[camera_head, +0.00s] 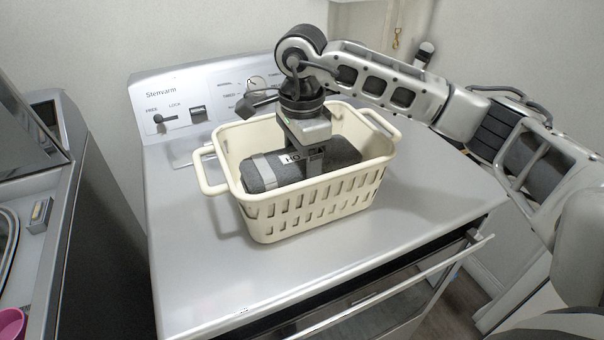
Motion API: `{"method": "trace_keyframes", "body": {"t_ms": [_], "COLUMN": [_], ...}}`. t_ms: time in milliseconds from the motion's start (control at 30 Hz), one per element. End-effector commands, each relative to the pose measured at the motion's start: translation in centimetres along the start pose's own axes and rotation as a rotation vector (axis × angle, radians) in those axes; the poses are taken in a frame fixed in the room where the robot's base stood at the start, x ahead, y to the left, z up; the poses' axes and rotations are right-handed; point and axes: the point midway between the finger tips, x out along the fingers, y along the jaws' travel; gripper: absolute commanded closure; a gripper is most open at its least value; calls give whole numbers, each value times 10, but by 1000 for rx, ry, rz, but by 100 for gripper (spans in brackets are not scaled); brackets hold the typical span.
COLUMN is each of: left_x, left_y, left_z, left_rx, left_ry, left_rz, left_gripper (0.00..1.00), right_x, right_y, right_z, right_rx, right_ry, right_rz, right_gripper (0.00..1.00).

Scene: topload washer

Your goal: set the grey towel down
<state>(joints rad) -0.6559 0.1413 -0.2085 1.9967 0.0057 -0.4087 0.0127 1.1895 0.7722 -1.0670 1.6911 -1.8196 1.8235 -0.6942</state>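The grey towel (262,174) is a rolled dark bundle with a lighter band and a white label. It lies inside the cream laundry basket (310,213), which stands on the dryer top. My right gripper (308,165) reaches down into the basket from above, its fingers at the towel's middle. The near finger shows against the towel's front; the far finger is hidden, so I cannot tell how firmly it grips. Whether the towel rests on the basket floor is hidden by the basket wall. My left gripper is not in view.
The dryer top (190,250) is clear around the basket. A pink cup (11,326) sits at the lower left.

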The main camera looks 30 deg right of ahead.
Motion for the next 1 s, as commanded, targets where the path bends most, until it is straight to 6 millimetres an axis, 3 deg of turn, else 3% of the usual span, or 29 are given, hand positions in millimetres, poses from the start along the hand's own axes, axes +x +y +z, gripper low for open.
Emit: {"method": "trace_keyframes", "body": {"t_ms": [267, 633, 667, 700, 1000], "left_x": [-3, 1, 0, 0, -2], "left_y": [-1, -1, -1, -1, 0], "left_z": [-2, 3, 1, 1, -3], "left_rx": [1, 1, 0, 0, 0], "left_ry": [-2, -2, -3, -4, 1], "left_rz": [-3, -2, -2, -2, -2], "left_gripper": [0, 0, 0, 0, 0], "right_x": [34, 40, 39, 38, 37], "right_y": [1, 0, 0, 0, 0], "right_z": [0, 0, 0, 0, 0], "right_rx": [0, -1, -1, -1, -1], "right_ry": [0, 0, 0, 0, 0], "right_rz": [3, 1, 1, 2, 2], "right_gripper": [57, 57, 21, 10, 8]}}
